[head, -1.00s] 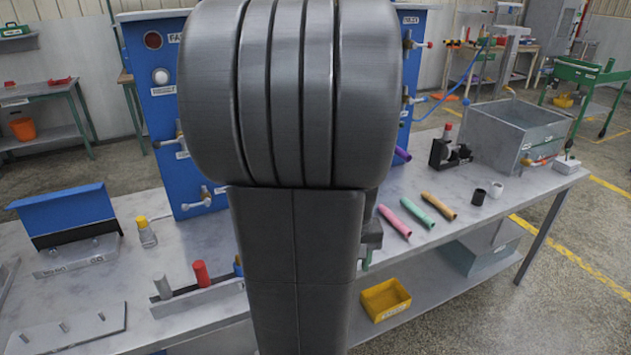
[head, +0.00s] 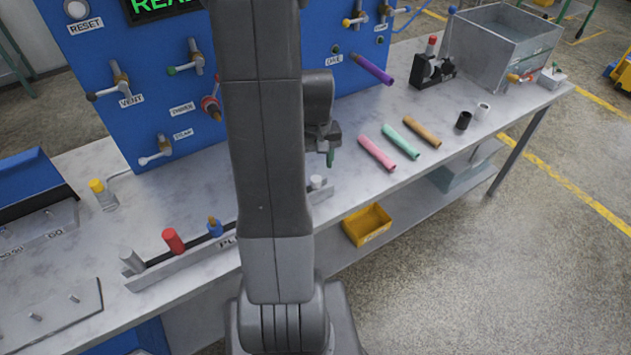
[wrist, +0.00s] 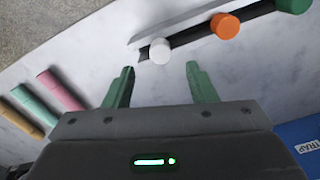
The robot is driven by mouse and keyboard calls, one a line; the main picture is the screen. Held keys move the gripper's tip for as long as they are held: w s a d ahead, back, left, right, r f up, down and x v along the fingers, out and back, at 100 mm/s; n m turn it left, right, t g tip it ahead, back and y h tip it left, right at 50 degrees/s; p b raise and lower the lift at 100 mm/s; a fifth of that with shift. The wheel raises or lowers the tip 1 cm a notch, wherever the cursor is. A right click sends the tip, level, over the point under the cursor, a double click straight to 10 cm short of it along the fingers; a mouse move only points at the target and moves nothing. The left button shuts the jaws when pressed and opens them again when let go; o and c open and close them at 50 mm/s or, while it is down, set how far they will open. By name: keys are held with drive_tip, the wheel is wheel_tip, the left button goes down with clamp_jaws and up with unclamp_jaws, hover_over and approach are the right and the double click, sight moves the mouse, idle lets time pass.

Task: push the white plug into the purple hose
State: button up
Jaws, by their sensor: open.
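The white plug (head: 317,182) stands at the right end of the plug rack in the head view. It also shows in the wrist view (wrist: 160,50), centred just beyond my fingertips. My gripper (wrist: 160,80) is open with its green fingers apart and nothing between them. In the head view my gripper (head: 328,155) hangs above and close to the white plug. The purple hose (head: 372,69) sticks out from the blue panel at the upper right, slanting down to the right. Its free end points away from the panel.
The plug rack (head: 185,268) also holds red, blue and grey plugs; an orange plug (wrist: 225,25) is beside the white one. Pink (head: 376,153), green and orange hose pieces lie to the right. My arm hides part of the rack and panel.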

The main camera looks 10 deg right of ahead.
sight(316, 179)
drive_tip(key=shift+s+f+p, duration=0.15)
drive_tip(key=shift+f+p, duration=0.45)
drive_tip(key=shift+f, duration=2.4)
drive_tip(key=c, duration=1)
